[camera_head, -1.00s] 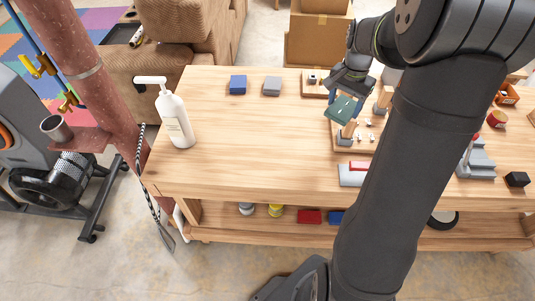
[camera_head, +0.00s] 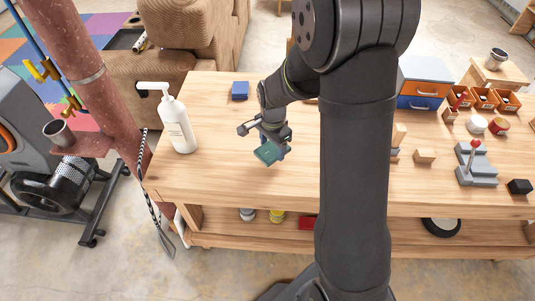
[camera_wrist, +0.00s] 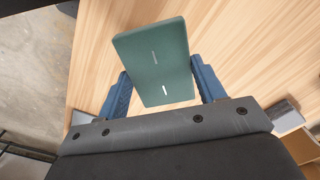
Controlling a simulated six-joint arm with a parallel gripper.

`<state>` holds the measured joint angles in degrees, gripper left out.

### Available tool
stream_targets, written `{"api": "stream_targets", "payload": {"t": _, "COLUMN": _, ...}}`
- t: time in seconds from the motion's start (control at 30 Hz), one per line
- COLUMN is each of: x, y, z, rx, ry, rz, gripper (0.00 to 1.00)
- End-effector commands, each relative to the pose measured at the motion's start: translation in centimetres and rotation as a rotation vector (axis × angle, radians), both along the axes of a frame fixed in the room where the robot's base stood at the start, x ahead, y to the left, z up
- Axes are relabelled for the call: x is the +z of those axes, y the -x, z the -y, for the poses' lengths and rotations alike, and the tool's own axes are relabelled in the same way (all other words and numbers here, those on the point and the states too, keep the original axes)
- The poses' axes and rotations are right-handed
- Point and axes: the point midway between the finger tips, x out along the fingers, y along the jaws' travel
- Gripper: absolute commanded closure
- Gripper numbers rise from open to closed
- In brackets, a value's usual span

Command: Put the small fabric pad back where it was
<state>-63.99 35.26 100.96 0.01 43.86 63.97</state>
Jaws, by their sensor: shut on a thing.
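A small dark green flat pad (camera_head: 266,153) is in my gripper (camera_head: 273,143), over the table left of my arm in the head view. In the wrist view the pad (camera_wrist: 155,60) is a rounded rectangle with two pale marks, tilted, between the two blue fingers of my gripper (camera_wrist: 160,88). The fingers are shut on its sides. Bare wood shows below it. The pad seems to be held a little above the table (camera_head: 215,170); the exact gap cannot be told.
A white pump bottle (camera_head: 176,122) stands at the table's left. A blue block (camera_head: 239,90) lies at the back left. To the right are a drawer unit (camera_head: 424,82), a wooden block (camera_head: 424,156) and a grey lever base (camera_head: 477,166). My arm hides the table's middle.

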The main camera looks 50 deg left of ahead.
Motion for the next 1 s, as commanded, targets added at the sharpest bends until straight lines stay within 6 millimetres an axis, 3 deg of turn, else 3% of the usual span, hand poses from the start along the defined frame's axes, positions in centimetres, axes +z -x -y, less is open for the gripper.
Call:
{"api": "stream_targets", "payload": {"t": 0.17, "x": -0.9, "y": 0.8, "z": -1.3, "rx": 0.001, "ry": -0.001, "rz": 0.0, "gripper": 0.64}}
{"api": "stream_targets", "payload": {"t": 0.53, "x": -4.9, "y": 0.8, "z": -1.3, "rx": 0.0, "ry": 0.002, "rz": -0.001, "gripper": 0.64}}
{"api": "stream_targets", "payload": {"t": 0.9, "x": -5.3, "y": 0.8, "z": -1.4, "rx": 0.0, "ry": -0.001, "rz": 0.0, "gripper": 0.64}}
{"api": "stream_targets", "payload": {"t": 0.93, "x": -5.2, "y": 0.8, "z": -1.4, "rx": 0.0, "ry": -0.001, "rz": 0.001, "gripper": 0.31}}
{"api": "stream_targets", "payload": {"t": 1.0, "x": -5.2, "y": 0.8, "z": -1.4, "rx": 0.0, "ry": -0.001, "rz": 0.001, "gripper": 0.18}}
